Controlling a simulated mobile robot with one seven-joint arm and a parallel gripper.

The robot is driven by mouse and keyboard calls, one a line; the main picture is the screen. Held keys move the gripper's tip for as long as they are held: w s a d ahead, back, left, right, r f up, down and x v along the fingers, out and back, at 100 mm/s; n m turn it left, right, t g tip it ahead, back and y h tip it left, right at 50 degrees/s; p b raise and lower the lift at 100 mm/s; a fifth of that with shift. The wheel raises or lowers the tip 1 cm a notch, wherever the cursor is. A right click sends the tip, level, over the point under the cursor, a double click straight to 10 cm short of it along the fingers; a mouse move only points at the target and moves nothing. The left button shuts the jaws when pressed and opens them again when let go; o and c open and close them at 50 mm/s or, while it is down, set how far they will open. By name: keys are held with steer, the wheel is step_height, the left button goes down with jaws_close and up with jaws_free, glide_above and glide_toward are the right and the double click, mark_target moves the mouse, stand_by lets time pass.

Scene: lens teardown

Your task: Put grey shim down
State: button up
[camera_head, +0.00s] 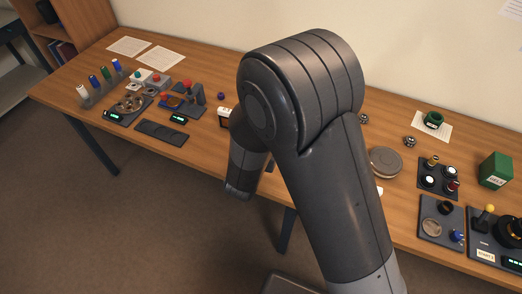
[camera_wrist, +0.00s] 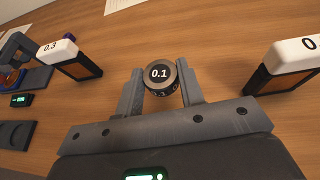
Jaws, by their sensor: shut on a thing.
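The grey shim (camera_wrist: 159,76) is a short round piece with a dark top marked "0.1" and a grey rim. My gripper (camera_wrist: 160,92) is shut on it, with one finger on each side, in the wrist view. The wood table top lies below it; I cannot tell whether the shim touches the table. In the head view my arm hides the gripper and the shim.
A white-topped block marked "0.3" (camera_wrist: 57,49) stands left of the gripper, and another white-topped block (camera_wrist: 296,54) stands right. A dark device (camera_wrist: 24,68) is at the far left. Bare wood (camera_wrist: 215,40) lies behind the shim. A round grey disc (camera_head: 385,162) is farther right.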

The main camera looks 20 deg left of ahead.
steer(key=d+r, duration=0.2)
steer(key=d, duration=0.1)
steer(key=w+d+r, duration=0.1)
steer(key=d+r, duration=0.1)
steer(key=d, duration=0.2)
steer(key=d+r, duration=0.2)
steer(key=d, duration=0.1)
steer(key=shift+w+d, duration=0.15)
steer(key=shift+w, duration=0.25)
steer(key=w+m+h, duration=0.3)
steer(key=w, duration=1.3)
steer(key=a+f, duration=0.2)
steer(key=a, duration=0.1)
steer(key=a+f, duration=0.2)
steer(key=a, duration=0.2)
steer(key=a+f, duration=0.2)
steer(key=a, duration=0.2)
steer(key=shift+a+f, duration=0.15)
steer(key=shift+f, duration=2.1)
steer(key=o, duration=0.6)
steer(key=shift+f, duration=0.15)
steer(key=o, duration=0.5)
steer(key=shift+c, duration=0.2)
